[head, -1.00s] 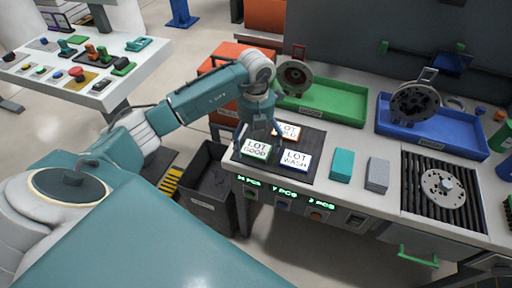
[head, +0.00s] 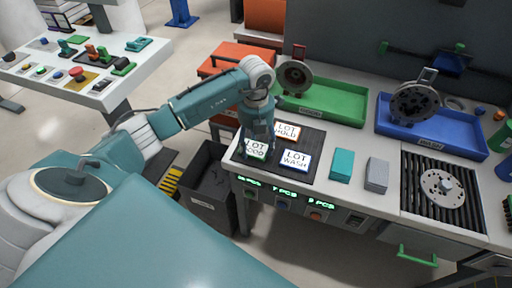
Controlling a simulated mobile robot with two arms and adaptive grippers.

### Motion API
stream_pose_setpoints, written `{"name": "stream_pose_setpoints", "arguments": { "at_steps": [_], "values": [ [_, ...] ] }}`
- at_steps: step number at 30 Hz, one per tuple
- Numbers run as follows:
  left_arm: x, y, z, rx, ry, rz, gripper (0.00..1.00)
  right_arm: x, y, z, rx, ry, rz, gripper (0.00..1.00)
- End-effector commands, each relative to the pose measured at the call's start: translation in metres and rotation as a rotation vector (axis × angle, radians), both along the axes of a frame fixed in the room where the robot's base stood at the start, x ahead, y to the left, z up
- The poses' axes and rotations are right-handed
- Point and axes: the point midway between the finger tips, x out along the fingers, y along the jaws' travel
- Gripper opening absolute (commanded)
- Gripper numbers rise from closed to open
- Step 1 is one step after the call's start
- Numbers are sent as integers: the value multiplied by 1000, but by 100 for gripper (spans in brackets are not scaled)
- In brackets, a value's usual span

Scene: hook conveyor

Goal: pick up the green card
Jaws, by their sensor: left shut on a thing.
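The green card (head: 254,154), a white card with a green edge reading "LOT GOOD", is at the left of a dark mat (head: 303,177) on the workbench. My left gripper (head: 258,147) is over it from above, shut on the card. The fingers hide part of its upper area and lettering. I cannot tell whether the card is clear of the mat. An orange-edged "LOT HOLD" card (head: 287,132) lies behind it, and a blue-edged "LOT WASH" card (head: 296,161) lies to its right. My right gripper is not in view.
A green tray (head: 345,112) and a blue tray (head: 430,145) stand at the back, each with a dark round part. Teal (head: 342,164) and grey (head: 377,174) blocks sit right of the mat. A dark bin (head: 208,190) stands left of the bench.

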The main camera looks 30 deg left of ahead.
Motion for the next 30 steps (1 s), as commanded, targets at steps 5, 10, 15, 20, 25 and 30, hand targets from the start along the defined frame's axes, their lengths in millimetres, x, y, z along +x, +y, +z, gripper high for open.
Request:
{"name": "stream_pose_setpoints", "arguments": {
  "at_steps": [5, 10, 15, 20, 25, 30],
  "values": [
    [1, 0, 8, -1, -2, -1, 42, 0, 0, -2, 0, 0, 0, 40],
    [1, 0, 32, 0, -5, -1, 42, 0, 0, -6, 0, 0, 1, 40],
    [3, 0, 77, 0, -9, 0, 42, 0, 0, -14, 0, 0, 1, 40],
    [2, 1, 129, 2, -10, 0, 42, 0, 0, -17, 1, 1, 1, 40],
    [1, 1, 171, 2, -6, 0, 42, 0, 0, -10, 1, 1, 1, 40],
    [1, 0, 192, 1, -3, 1, 42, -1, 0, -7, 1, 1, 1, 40]
  ]
}}
